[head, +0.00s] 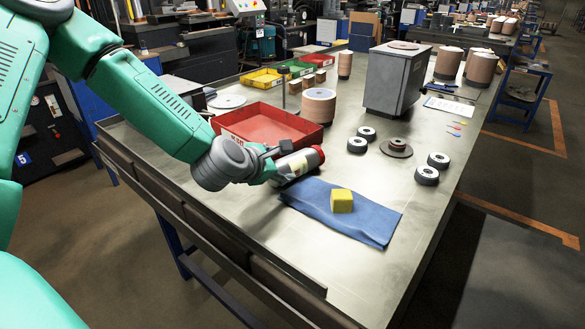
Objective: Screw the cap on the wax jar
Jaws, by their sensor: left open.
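A grey cylinder with a pale label (297,165), which looks like the wax jar, sits beside the blue cloth. It appears tilted or lying over, and its dark red end (317,155), which looks like the cap, points right. I cannot tell whether the cap is seated on it. My left gripper (279,162) is open right at the jar's left end, with its fingers partly hidden; I cannot tell whether they touch it. My right gripper is not in view.
A blue cloth (375,226) holds a yellow block (341,201). A red tray (262,126) stands behind the jar. Several black-and-white discs (427,176) lie to the right, and a grey metal box (394,80) stands behind. The table (290,232) is bare in front of the cloth.

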